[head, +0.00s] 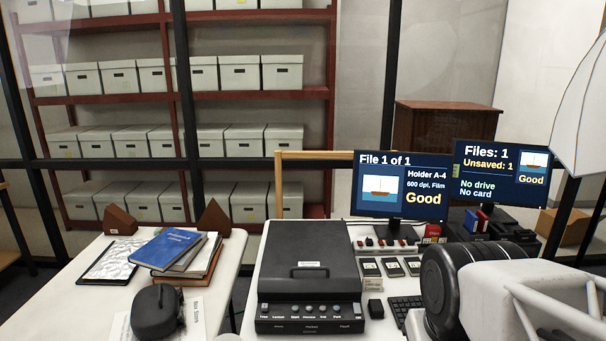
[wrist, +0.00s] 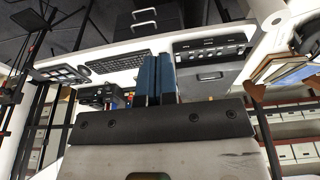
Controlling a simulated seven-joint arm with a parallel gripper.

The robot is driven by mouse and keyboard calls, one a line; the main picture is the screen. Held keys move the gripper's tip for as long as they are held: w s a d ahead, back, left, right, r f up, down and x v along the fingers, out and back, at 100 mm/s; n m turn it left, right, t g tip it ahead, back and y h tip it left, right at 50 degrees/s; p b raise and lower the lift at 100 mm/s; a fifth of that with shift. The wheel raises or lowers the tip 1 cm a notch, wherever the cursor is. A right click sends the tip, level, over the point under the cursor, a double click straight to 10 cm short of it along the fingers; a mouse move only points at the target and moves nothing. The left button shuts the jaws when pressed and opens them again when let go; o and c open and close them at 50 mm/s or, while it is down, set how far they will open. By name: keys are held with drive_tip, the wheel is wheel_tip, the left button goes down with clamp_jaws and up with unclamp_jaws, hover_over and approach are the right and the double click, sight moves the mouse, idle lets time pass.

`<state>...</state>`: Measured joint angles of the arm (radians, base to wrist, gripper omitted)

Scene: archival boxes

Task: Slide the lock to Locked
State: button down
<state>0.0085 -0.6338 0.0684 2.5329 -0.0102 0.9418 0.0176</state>
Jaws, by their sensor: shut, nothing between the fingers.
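A black flatbed scanner (head: 308,265) stands on the white table in the head view, lid down. Its front panel (head: 310,312) carries a row of round buttons and small labels. The leftmost labels seem to read Free and Locked, but the lock's slider and its position are too small to make out. The scanner also shows in the wrist view (wrist: 212,75), to the right of my fingers. My gripper (wrist: 158,62) has blue fingers, shut together and empty, apart from the scanner in the picture. The head view does not show the fingers.
A keyboard (head: 403,308), small card-like items (head: 391,267) and a black block (head: 376,308) lie right of the scanner. Two monitors (head: 401,186) stand behind. Books (head: 175,250) and a black case (head: 157,311) lie on the left table, across a gap.

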drive_tip(key=shift+w, duration=0.1)
drive_tip(key=w+a+f+n+g+h, duration=0.1)
drive_tip(key=w+a+n, duration=0.55)
drive_tip(key=w, duration=0.75)
drive_tip(key=w+a+f+n+g+h, duration=0.1)
drive_tip(key=w+a+n, duration=0.2)
drive_tip(key=w+a, duration=0.9)
drive_tip(key=w+a+f+n+h, duration=0.1)
drive_tip(key=w+a+f+n, duration=0.3)
drive_tip(key=w+a+f, duration=0.4)
drive_tip(key=w+a+f+n+h, duration=0.1)
drive_tip(key=w+a+f+n, duration=0.3)
drive_tip(key=w+a+f, duration=0.4)
drive_tip(key=a+f, duration=0.2)
drive_tip(key=a, duration=0.4)
drive_tip(key=shift+w+a+n+g, duration=0.25)
drive_tip(key=shift+a+n+g, duration=0.05)
drive_tip(key=shift+a+n, duration=0.1)
drive_tip(key=shift+f, duration=0.15)
